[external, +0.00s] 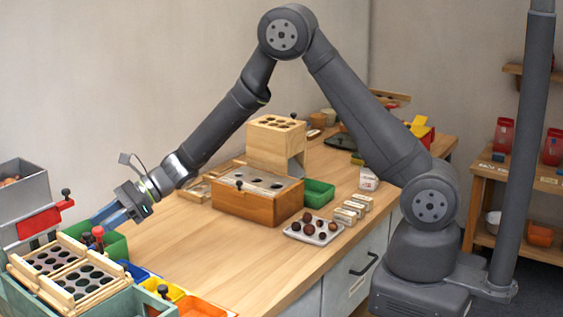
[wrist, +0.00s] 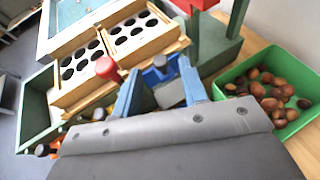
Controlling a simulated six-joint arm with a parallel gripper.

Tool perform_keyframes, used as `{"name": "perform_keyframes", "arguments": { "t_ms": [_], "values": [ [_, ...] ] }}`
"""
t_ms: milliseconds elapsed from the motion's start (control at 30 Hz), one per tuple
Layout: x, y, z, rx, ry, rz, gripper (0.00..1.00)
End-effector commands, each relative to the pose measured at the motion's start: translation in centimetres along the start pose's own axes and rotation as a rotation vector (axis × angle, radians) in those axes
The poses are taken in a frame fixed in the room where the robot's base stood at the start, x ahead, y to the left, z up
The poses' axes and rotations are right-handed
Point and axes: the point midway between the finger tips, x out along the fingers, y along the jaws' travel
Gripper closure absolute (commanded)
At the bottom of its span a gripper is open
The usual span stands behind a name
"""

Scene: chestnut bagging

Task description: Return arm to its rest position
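My gripper (external: 108,213) is at the left of the external view, held over the left end of the bench beside the wooden hole trays. In the wrist view its two blue fingers (wrist: 160,88) stand apart, with a gap between them. Nothing shows held between them; a blue and grey item is seen beyond the gap. My arm is stretched out far from its base, with its elbow raised high.
Wooden hole trays (external: 98,274) on a green frame, a red-handled part (external: 45,217) and a grey bin (external: 22,192) crowd the left. A green bin (wrist: 292,119) holds chestnuts. A wooden sorting box (external: 258,206) and white plate (external: 292,230) stand mid-bench. The front middle bench is clear.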

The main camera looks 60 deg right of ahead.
Motion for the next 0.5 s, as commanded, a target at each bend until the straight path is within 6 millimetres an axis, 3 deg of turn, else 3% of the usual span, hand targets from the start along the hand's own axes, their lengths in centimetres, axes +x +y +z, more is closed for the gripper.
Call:
{"name": "perform_keyframes", "arguments": {
  "t_ms": [200, 500],
  "values": [
    [2.6, 0.1, -0.1, 0.0, 0.001, 0.001, 0.6],
    [2.7, 0.0, -0.6, 0.0, 0.0, 0.0, 0.6]
  ]
}}
